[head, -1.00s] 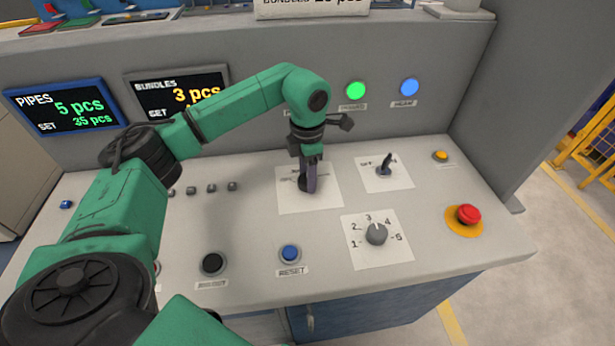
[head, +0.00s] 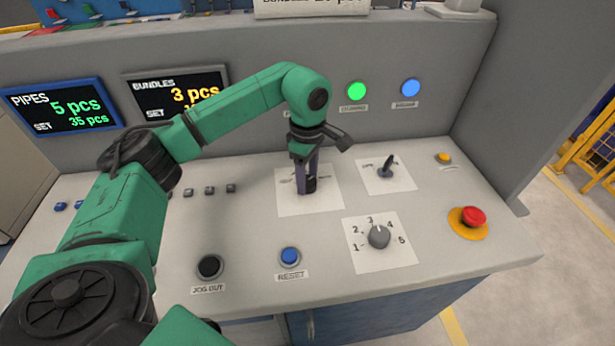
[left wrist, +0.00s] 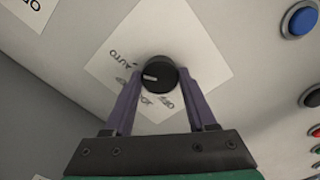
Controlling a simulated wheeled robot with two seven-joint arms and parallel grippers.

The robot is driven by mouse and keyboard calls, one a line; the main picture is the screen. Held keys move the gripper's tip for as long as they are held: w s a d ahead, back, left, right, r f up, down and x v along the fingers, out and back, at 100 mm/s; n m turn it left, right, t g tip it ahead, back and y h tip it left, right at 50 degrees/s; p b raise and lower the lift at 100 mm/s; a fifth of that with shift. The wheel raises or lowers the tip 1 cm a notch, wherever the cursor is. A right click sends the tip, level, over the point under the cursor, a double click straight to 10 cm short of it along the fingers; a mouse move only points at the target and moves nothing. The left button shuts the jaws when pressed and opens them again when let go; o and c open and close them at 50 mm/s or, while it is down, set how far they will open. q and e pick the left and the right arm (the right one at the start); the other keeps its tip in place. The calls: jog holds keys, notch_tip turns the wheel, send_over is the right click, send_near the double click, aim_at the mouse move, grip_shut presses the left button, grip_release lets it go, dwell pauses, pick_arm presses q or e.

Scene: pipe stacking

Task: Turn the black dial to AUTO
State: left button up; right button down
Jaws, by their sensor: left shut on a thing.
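The black dial (left wrist: 158,74) sits on a white label plate (left wrist: 207,50) on the console. In the left wrist view its white mark points left and slightly down, a little below the word AUTO (left wrist: 120,57). Other label words below are hard to read, one of them apparently OFF. My left gripper (left wrist: 160,80) is shut on the dial, with one purple finger on each side. In the head view my left gripper (head: 309,185) points down at the dial, and its fingers hide much of it. My right gripper is not in view.
To the right are a small black switch (head: 386,171), a grey numbered knob (head: 378,237) and a red emergency button (head: 472,217). The blue reset button (head: 289,257) and black jog button (head: 209,267) stand nearer the front. Two counter screens are at the back left.

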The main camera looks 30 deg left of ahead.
pick_arm(q)
jog(key=shift+w+r+m, duration=0.1)
jog(key=shift+r+m, duration=0.1)
jog(key=shift+m, duration=0.2)
jog(key=o, duration=1.4)
jog(key=shift+f, duration=0.1)
notch_tip(320, 180, up, 8)
jog(key=shift+f+b, duration=0.1)
jog(key=shift+b, duration=0.4)
notch_tip(320, 180, up, 7)
jog(key=p, duration=0.2)
send_over(308, 180)
jog(key=shift+f, duration=0.1)
